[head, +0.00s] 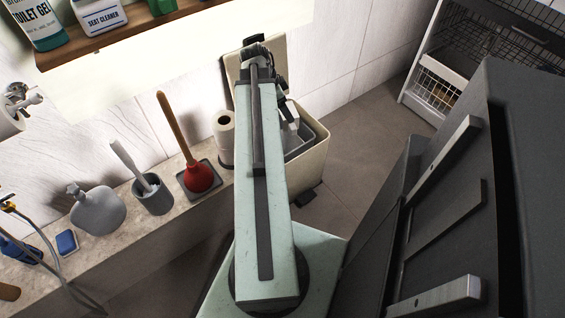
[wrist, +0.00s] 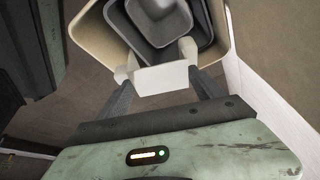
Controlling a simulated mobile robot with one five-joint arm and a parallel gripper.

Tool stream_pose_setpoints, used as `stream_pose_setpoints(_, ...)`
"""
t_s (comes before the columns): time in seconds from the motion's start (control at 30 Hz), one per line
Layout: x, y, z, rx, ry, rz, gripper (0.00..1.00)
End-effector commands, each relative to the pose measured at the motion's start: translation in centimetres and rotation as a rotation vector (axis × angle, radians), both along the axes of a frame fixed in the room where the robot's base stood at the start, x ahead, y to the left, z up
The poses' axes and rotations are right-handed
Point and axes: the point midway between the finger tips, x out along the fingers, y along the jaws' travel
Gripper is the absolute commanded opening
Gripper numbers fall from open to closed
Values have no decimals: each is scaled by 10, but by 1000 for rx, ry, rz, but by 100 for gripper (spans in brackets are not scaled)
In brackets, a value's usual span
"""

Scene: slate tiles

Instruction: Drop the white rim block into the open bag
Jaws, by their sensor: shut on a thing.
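The white rim block (wrist: 162,80) is held between the two dark fingers of my gripper (wrist: 162,90) in the wrist view. In the head view a white piece (head: 290,110) shows beside my arm's end, over the bin. The open bag is the grey liner (wrist: 122,38) inside a beige bin (wrist: 88,28); the block overlaps its near rim in the wrist view. The liner also shows in the head view (head: 304,148), partly hidden by my arm. How high the block is above the bag I cannot tell.
The bin's lid stands open against the wall. A toilet roll (head: 224,132), a red plunger (head: 199,176) and a brush in a grey holder (head: 153,193) stand on the ledge left of my arm. A wire rack (head: 440,85) is at upper right. Floor right of the bin is clear.

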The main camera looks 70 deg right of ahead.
Motion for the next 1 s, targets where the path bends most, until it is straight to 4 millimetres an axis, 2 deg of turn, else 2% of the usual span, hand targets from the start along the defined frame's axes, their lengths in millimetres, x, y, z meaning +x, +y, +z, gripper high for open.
stream_pose_setpoints(0.03,-1,-1,-13,0,0,-2,18)
stream_pose_setpoints(0.3,-3,-2,-48,0,0,-6,18)
stream_pose_setpoints(0.6,-4,-2,-49,0,0,-7,18)
stream_pose_setpoints(0.63,-4,-2,-49,0,0,-7,80)
stream_pose_setpoints(0.7,-4,-2,-49,0,0,-8,100)
stream_pose_setpoints(1.0,-4,-2,-46,0,0,-8,100)
